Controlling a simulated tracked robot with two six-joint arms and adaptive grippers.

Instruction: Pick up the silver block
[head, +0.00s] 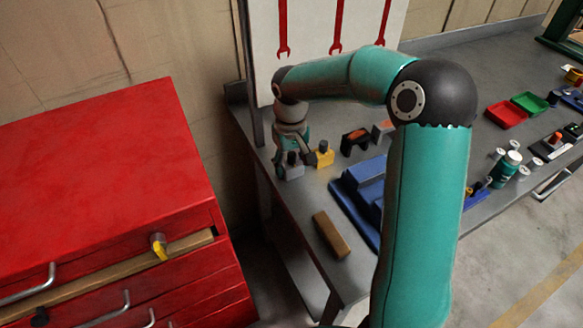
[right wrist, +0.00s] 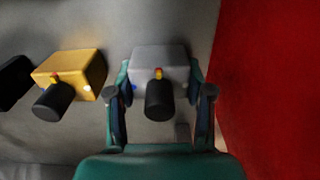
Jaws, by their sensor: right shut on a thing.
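The silver block (right wrist: 159,62) is a grey box with a dark round knob on it. In the right wrist view it sits between the two fingers of my right gripper (right wrist: 160,100), which is shut on it. In the head view the silver block (head: 293,171) shows at the left end of the grey bench, under my right gripper (head: 293,158). I cannot tell whether it still touches the bench top. My left gripper is not in view.
A yellow block (head: 324,156) with a dark knob stands close beside the silver one. A blue tray (head: 345,205) and a brown block (head: 331,234) lie nearer the bench's front. A red drawer cabinet (head: 110,190) stands left. Red (head: 507,114) and green (head: 530,103) bins are further right.

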